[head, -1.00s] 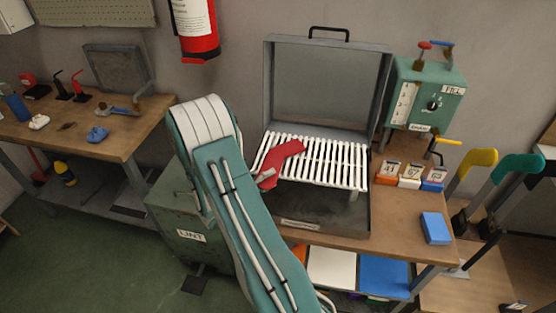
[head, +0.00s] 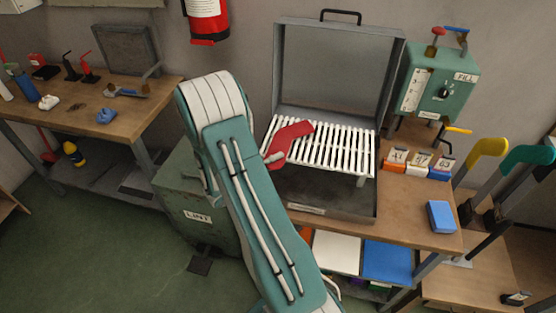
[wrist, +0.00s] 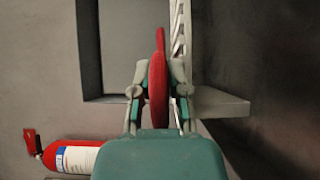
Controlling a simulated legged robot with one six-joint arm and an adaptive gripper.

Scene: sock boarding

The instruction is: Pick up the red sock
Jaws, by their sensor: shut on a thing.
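The red sock (head: 293,142) lies over the left part of a white slatted rack (head: 335,150) inside an open grey case, in the head view. Its lower left end is at the tip of my gripper (head: 274,158), which is partly hidden behind my arm. In the wrist view the red sock (wrist: 158,82) stands as a narrow upright strip between the two fingers of my gripper (wrist: 158,75). The fingers are shut on it from both sides. Whether the sock touches the slats cannot be told.
The case's raised lid (head: 338,70) stands behind the rack. A green fill box (head: 440,80), numbered tags (head: 418,165) and a blue block (head: 440,216) are to the right. A green lint bin (head: 200,195) stands left of my arm. A fire extinguisher (head: 207,20) hangs on the wall.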

